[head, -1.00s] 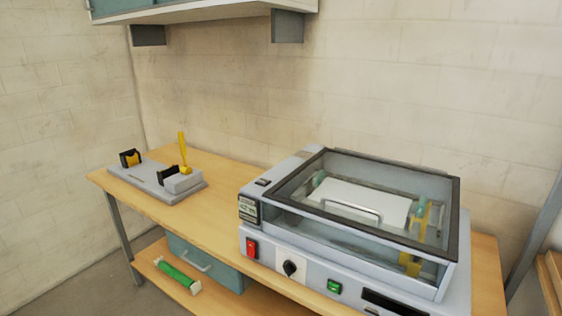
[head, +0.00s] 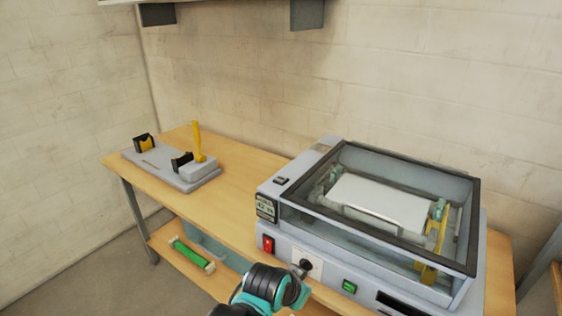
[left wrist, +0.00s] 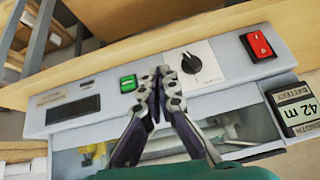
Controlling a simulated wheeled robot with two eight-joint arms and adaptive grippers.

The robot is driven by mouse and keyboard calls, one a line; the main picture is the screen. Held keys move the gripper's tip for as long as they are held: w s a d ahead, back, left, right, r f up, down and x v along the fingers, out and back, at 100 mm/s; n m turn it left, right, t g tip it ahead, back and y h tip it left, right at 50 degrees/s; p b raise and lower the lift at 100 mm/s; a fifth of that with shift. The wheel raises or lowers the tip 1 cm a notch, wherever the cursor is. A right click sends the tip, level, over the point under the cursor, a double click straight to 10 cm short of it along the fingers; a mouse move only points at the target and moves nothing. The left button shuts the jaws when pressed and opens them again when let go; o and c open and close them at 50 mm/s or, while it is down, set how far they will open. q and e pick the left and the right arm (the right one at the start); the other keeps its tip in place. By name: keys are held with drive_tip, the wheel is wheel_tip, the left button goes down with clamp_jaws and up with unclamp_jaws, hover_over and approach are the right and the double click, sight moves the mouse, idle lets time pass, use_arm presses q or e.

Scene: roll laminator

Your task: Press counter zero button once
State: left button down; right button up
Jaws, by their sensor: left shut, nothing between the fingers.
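The laminator's counter display (head: 265,207) is on the left end of its front and reads about 42 m. In the left wrist view the display (left wrist: 298,110) is at the right edge. A small black button (head: 281,181) sits on the top left corner of the housing; I cannot read its label. My left gripper (head: 301,269) is in front of the control panel by the black knob (head: 307,264). In the left wrist view its fingers (left wrist: 160,74) are shut and empty, between the knob (left wrist: 191,63) and the green button (left wrist: 128,84). My right gripper is not in view.
A red switch (head: 268,244) and the green button (head: 349,286) are also on the front panel. The clear lid (head: 385,180) is down over a white sheet. A grey fixture (head: 172,168) stands on the left of the wooden bench (head: 238,180); bare bench lies between.

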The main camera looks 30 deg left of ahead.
use_arm(q)
drive_tip(key=w+a+r+m+p, duration=0.2)
drive_tip(key=w+a+r+p, duration=0.2)
drive_tip(key=w+r+p, duration=0.35)
drive_tip(key=w+a+r+m+p, duration=0.1)
drive_tip(key=w+a+r+p, duration=0.3)
drive_tip(key=r+p, duration=0.5)
wheel_tip(320, 180, up, 9)
drive_tip(key=m+t+p, duration=0.2)
drive_tip(key=m+p, duration=0.2)
drive_tip(key=p, duration=1.1)
hover_over(280, 180)
drive_tip(key=shift+w+a+f, duration=0.1)
drive_tip(key=shift+a+f, duration=0.05)
drive_tip(key=shift+f, duration=0.1)
wheel_tip(280, 180, down, 8)
drive_tip(key=b, duration=0.6)
drive_tip(key=shift+f, duration=0.4)
drive_tip(key=shift+b, duration=0.35)
drive_tip(key=shift+f+b, duration=0.4)
drive_tip(key=shift+b, duration=0.05)
